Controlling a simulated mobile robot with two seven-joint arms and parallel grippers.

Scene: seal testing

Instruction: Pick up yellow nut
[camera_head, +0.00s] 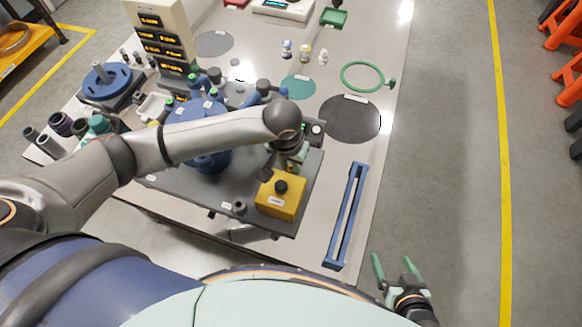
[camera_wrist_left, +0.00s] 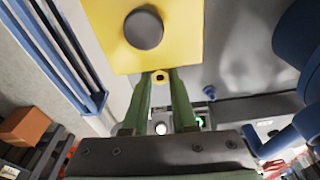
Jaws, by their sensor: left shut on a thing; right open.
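In the head view my left gripper (camera_head: 294,162) is just behind the yellow box (camera_head: 282,208), over the workbench, and the nut is too small or hidden to make out. My right gripper (camera_head: 396,266) is open and empty, to the right of the bench's front edge.
The yellow box with a black knob (camera_wrist_left: 144,28) is close to the left fingertips. A blue machine (camera_head: 206,160) stands left of the gripper. A long blue rail frame (camera_head: 347,215) lies to the right. Dark, teal and grey round mats lie farther back.

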